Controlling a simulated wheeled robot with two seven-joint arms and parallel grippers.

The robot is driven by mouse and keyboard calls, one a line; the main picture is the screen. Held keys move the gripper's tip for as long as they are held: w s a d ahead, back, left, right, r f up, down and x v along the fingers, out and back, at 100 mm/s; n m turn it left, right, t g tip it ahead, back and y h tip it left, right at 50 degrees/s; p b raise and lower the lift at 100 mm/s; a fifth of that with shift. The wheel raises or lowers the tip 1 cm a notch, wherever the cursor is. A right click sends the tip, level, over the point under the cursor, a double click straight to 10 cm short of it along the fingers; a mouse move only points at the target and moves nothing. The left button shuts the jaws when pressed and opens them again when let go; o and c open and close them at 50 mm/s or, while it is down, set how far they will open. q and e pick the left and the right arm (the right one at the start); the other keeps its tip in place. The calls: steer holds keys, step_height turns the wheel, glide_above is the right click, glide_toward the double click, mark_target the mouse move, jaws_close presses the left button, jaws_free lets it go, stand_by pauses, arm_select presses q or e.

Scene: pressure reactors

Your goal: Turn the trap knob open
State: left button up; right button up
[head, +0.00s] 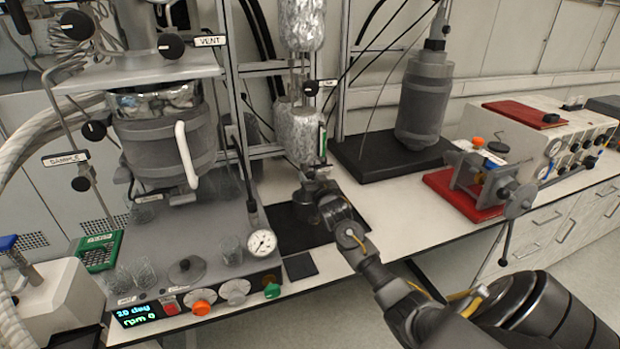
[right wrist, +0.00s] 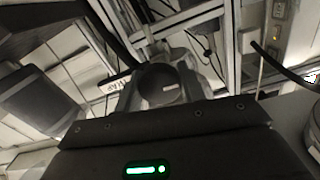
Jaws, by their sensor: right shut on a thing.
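My right gripper (head: 312,176) is in the middle of the head view, just below the foil-wrapped vessel (head: 301,134). In the right wrist view its fingers (right wrist: 160,92) are shut on a dark round knob (right wrist: 158,82), the trap knob. A white label reading TRAP (right wrist: 118,82) stands just left of the knob. In the head view my gripper hides the knob. How far the knob is turned I cannot tell. My left gripper is in neither view.
A reactor vessel (head: 168,140) with black knobs labelled VENT and SAMPLE stands at the left. A pressure gauge (head: 262,242) and glass beakers (head: 231,250) stand left of my right arm. A grey cylinder (head: 424,98) hangs behind it. A clamp stand on a red base (head: 440,181) is at the right.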

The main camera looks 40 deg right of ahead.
steer(key=shift+n, duration=0.3)
steer(key=n, duration=0.3)
steer(key=shift+n+p, duration=0.4)
steer(key=n, duration=0.4)
steer(key=shift+a, duration=0.1)
steer(key=n+p, duration=0.1)
steer(key=n, duration=0.4)
steer(key=shift+n, duration=2.2)
steer(key=shift+f, duration=0.1)
steer(key=o, duration=1)
steer(key=shift+c, duration=0.2)
